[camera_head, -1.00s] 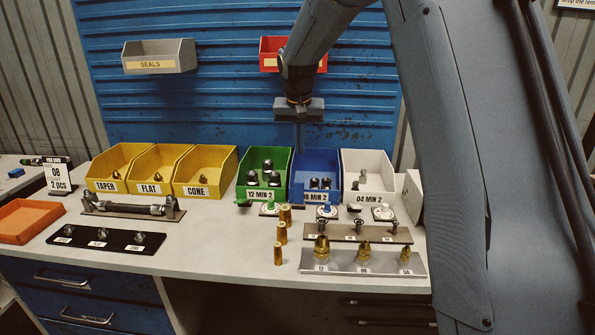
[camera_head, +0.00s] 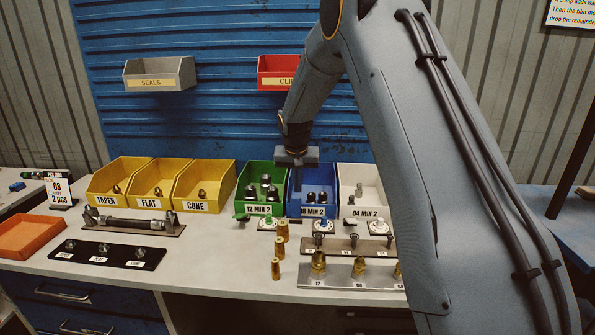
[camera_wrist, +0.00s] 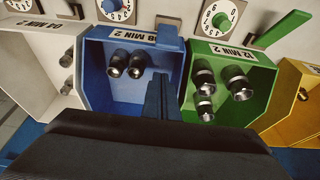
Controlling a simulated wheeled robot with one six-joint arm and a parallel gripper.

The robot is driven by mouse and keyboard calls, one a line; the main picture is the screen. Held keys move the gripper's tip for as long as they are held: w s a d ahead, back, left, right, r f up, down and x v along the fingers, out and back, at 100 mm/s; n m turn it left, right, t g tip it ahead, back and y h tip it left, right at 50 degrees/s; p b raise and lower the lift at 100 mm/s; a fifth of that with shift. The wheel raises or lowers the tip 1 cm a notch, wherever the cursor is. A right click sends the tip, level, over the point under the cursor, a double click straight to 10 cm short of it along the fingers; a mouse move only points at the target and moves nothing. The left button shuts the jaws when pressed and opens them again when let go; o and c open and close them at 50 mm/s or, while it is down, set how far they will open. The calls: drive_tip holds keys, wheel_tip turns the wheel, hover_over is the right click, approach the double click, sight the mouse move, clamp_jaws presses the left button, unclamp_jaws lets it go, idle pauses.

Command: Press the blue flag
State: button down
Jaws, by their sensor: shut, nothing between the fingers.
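The blue flag (camera_head: 318,211) is a small blue piece at the front of the blue bin (camera_head: 307,211), by a white dial (camera_head: 322,227).
A green bin (camera_head: 259,209) with a green flag (camera_wrist: 283,30) stands to the left and a white bin (camera_head: 365,211) to the right. Brass fittings (camera_head: 318,263) stand in front. Seals (camera_head: 160,74) and red (camera_head: 280,72) bins hang behind.

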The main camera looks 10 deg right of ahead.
drive_tip(key=s, duration=0.2)
drive_tip(key=a+p, duration=0.1)
drive_tip(key=shift+s+r, duration=0.3)
drive_tip(key=shift+s, duration=0.1)
drive_tip(key=shift+s+a+f+p, duration=0.15)
drive_tip(key=shift+s+p, duration=0.15)
drive_tip(key=shift+s, duration=0.2)
